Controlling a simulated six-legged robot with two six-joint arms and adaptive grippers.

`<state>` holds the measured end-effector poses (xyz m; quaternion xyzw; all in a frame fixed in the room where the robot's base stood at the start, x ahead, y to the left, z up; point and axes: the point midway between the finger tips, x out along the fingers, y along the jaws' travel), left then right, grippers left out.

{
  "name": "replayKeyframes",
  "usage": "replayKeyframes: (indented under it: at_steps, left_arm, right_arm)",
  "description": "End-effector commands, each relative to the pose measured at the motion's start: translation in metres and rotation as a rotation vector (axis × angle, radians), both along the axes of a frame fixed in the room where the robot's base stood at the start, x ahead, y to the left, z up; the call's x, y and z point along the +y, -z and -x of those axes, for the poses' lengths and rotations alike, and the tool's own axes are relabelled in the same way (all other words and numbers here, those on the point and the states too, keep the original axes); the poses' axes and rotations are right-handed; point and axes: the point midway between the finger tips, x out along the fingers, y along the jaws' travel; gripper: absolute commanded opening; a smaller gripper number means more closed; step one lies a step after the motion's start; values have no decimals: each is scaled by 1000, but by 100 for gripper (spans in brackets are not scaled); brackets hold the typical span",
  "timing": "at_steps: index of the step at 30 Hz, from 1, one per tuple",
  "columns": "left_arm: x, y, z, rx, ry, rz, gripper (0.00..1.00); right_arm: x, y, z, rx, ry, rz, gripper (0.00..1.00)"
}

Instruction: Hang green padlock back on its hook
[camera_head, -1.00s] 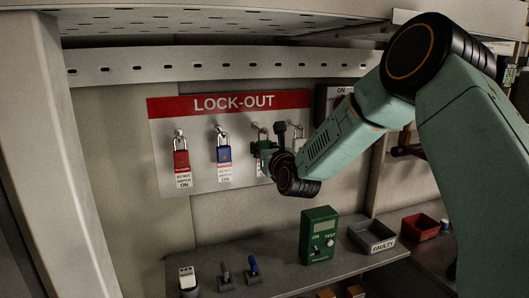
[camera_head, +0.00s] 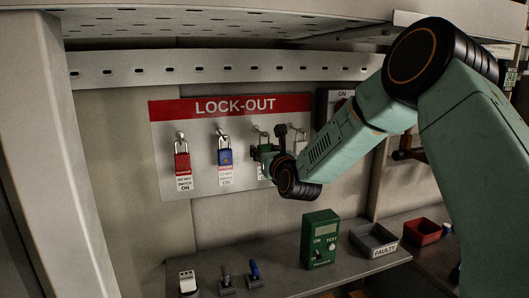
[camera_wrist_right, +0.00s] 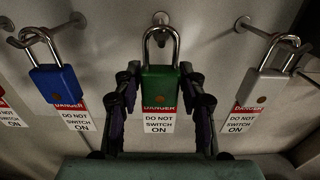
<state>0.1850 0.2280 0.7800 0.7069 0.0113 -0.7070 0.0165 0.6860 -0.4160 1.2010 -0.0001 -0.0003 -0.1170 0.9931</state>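The green padlock (camera_wrist_right: 160,80) is upright in the right wrist view, its silver shackle at the middle hook (camera_wrist_right: 160,18) on the board. I cannot tell whether the shackle is fully over the hook. A "DO NOT SWITCH ON" tag hangs below it. My right gripper (camera_wrist_right: 160,88) has one finger on each side of the green body and looks shut on it. In the head view my right gripper (camera_head: 266,152) is at the lock-out board (camera_head: 205,132) and mostly hides the padlock. My left gripper is not in view.
A blue padlock (camera_wrist_right: 55,83) and a silver one (camera_wrist_right: 264,86) hang on either side, close to the fingers. A red padlock (camera_head: 182,163) hangs further left. Below, a shelf holds a green tester (camera_head: 320,239), a grey "FAULTY" tray (camera_head: 374,241) and a red bin (camera_head: 422,231).

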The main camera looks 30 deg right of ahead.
Motion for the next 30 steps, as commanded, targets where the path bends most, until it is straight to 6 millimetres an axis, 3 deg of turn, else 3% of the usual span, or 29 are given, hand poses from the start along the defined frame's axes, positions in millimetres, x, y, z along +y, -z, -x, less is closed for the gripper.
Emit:
replayKeyframes:
  at_steps: [6, 17, 30]
  left_arm:
    - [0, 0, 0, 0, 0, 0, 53]
    - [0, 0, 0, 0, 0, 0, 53]
    - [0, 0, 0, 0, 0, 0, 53]
  right_arm:
    - [0, 0, 0, 1, 0, 0, 61]
    - [1, 1, 4, 3, 0, -2, 61]
    - [15, 1, 67, 1, 1, -8, 61]
